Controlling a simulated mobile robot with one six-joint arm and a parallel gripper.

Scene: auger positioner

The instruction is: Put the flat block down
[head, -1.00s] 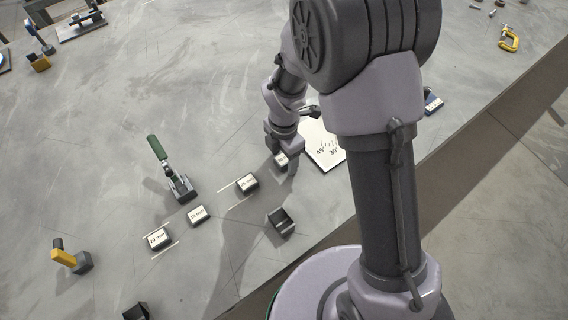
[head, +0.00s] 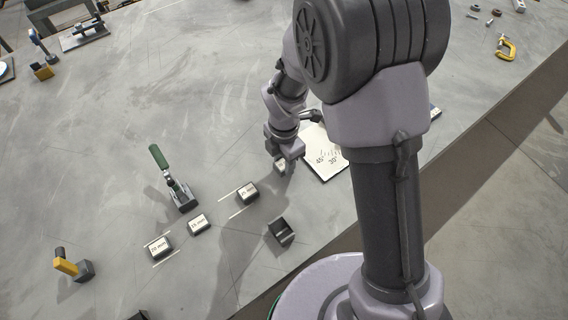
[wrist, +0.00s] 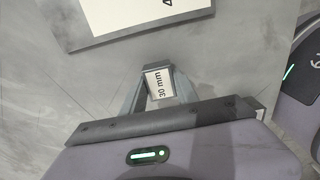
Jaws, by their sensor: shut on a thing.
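My gripper (head: 281,161) is shut on a small flat block (wrist: 160,86) labelled "30 mm". In the wrist view the block sits between the two fingers, its white label facing the camera.
Labelled blocks stand to the left: one (head: 247,192) between two white lines, one (head: 199,223) in the middle and one (head: 160,246) farther left. A dark open holder (head: 281,231) is below my gripper. A green-handled clamp (head: 177,185) stands left.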

